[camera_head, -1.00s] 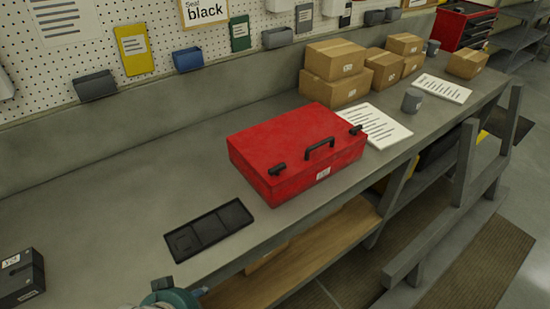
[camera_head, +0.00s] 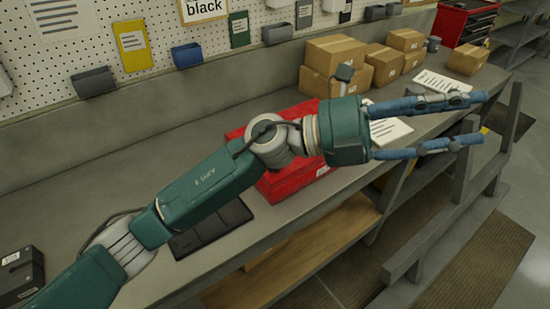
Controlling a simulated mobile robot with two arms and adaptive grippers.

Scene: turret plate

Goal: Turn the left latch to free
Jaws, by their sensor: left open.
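The red case (camera_head: 296,186) lies on the grey workbench (camera_head: 155,150), largely covered by my left arm. Its front and a strip of its back left edge show. Both black latches and the handle are hidden behind my arm and wrist, so I cannot tell how the left latch stands. My left gripper (camera_head: 478,118) reaches past the case to the right, above the bench's front edge. Its two blue fingers are spread apart with nothing between them. My right gripper is out of view.
A black tray (camera_head: 213,228) lies in front of the case, partly under my arm in the picture. Cardboard boxes (camera_head: 336,52) stand behind, at the right. A printed sheet (camera_head: 390,131) lies beside the case. A grey wooden rail (camera_head: 466,165) stands below my fingers.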

